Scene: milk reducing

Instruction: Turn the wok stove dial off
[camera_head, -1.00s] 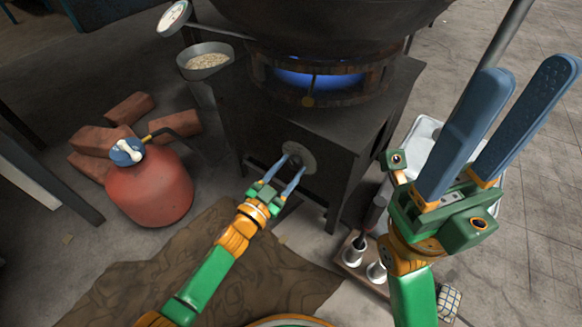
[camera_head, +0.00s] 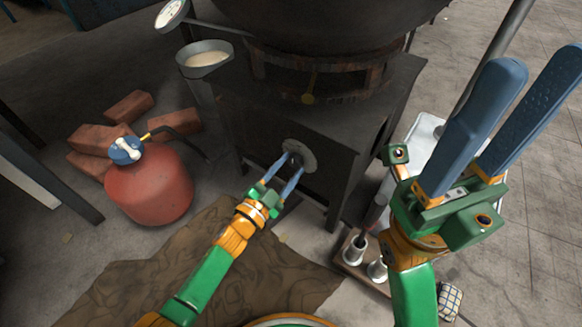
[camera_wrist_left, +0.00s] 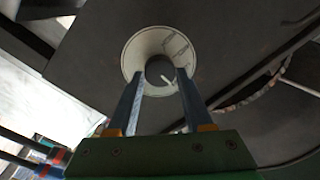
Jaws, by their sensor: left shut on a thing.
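The wok stove (camera_head: 345,125) is a dark box with a large black wok (camera_head: 320,25) on its ring. No blue flame shows under the wok. The dial (camera_head: 301,156) is a round light plate with a dark knob on the stove's front face. It also shows in the left wrist view (camera_wrist_left: 160,62), with a white mark at the knob's lower right. My left gripper (camera_head: 293,165) is at the dial, its blue fingers shut on the knob. In the left wrist view the fingers (camera_wrist_left: 160,75) stand on either side of the knob. My right gripper (camera_head: 535,85) is open and empty, raised at the right.
A red gas cylinder (camera_head: 150,187) with a blue-topped valve stands left of the stove, near loose bricks (camera_head: 128,106). A brown cloth (camera_head: 215,260) lies on the floor in front.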

